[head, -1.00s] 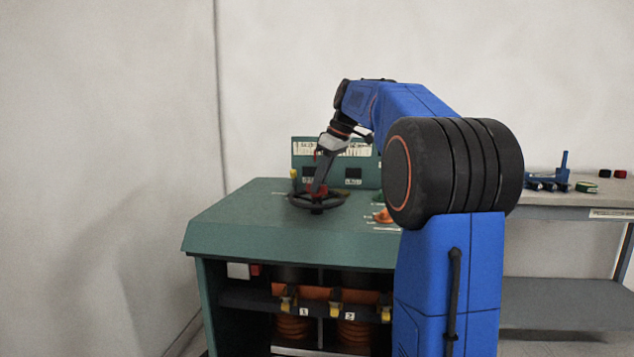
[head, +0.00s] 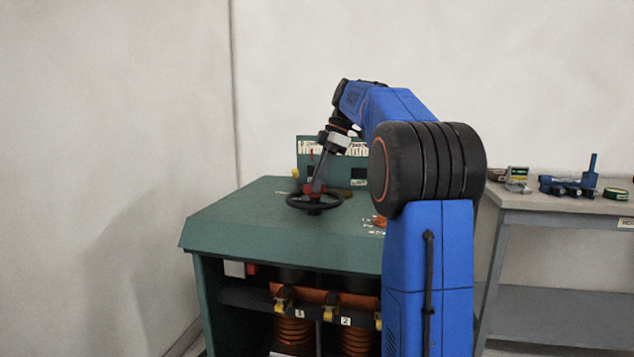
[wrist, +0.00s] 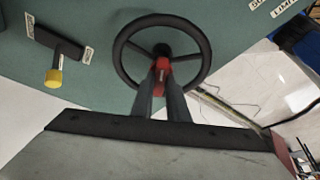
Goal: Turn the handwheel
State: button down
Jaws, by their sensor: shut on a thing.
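The handwheel (head: 300,206) is a black ring with spokes and a red part at its hub. It lies flat above the top of the green cabinet (head: 235,215). In the wrist view the handwheel (wrist: 120,58) shows almost whole. My gripper (head: 314,188) comes down on it from above, and its fingers are shut on the red part at the middle. In the wrist view the fingertips of my gripper (wrist: 163,68) meet around this red part, inside the ring. The fingers hide part of the hub.
A lever with a yellow end (wrist: 54,78) stands left of the wheel in the wrist view. A labelled panel (head: 345,165) rises at the cabinet's back. A grey bench (head: 530,202) with small tools stands at the right. A wall is close on the left.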

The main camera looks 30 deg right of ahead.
jog(key=shift+n, duration=0.3)
jog(key=c, duration=1.7)
grip_release()
